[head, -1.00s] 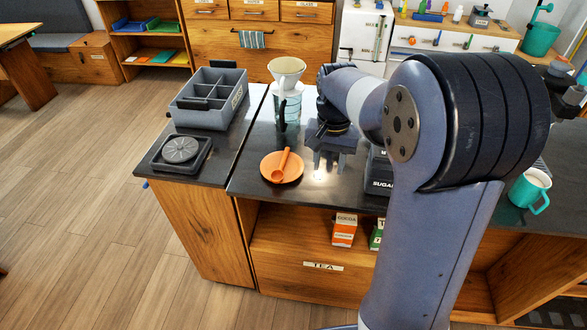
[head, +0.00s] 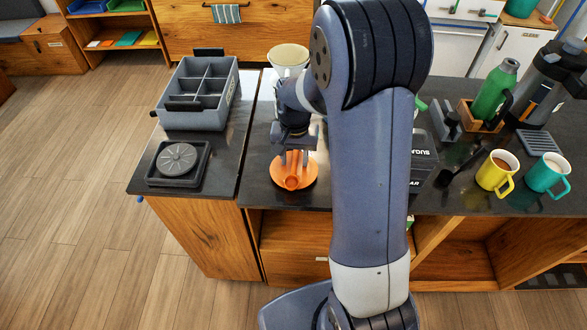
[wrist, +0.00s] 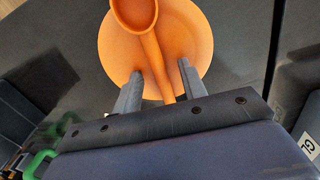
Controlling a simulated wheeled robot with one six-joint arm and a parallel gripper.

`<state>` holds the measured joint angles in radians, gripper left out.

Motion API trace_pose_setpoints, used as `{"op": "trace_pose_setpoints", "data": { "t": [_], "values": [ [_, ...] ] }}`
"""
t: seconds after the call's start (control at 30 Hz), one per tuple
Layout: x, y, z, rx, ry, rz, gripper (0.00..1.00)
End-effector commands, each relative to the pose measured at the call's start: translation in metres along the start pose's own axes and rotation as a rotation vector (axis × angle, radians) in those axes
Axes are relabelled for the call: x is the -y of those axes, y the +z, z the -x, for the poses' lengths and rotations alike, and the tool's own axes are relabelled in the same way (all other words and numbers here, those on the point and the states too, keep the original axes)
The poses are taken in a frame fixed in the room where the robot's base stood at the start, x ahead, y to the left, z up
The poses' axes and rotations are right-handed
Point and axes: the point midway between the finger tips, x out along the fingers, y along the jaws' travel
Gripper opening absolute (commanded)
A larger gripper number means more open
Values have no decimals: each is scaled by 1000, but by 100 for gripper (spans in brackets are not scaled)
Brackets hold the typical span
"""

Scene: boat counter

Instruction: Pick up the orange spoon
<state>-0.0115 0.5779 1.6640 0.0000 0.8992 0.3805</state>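The orange spoon (wrist: 152,50) lies on a round orange plate (wrist: 195,35); its bowl is at the top of the wrist view and its handle runs down toward my gripper (wrist: 160,69). My gripper is open, with one finger on each side of the handle and a gap on both sides. In the head view my gripper (head: 293,157) points down over the plate (head: 308,180), with the spoon's bowl (head: 292,183) showing in front of it. The handle is mostly hidden there. I cannot tell whether the fingertips touch the plate.
A grey divided bin (head: 232,100) and a black tray with a round lid (head: 178,160) stand left. A dripper (head: 289,55) is behind my gripper. Right are a sugar box (head: 422,160), yellow mug (head: 496,172), teal mug (head: 547,175) and green bottle (head: 494,90).

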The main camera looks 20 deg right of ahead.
Motion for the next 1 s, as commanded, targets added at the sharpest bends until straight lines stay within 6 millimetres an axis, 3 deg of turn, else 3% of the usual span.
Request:
{"op": "trace_pose_setpoints", "data": {
  "t": [0.07, 0.53, 0.87, 1.0],
  "values": [
    [0, 0, 0, 0, 0, 0, 38],
    [0, 0, 0, 0, 0, 0, 0],
    [0, 0, 1, 0, 0, 0, 0],
    [0, -1, 11, -2, -1, 0, 0]
  ]
}}
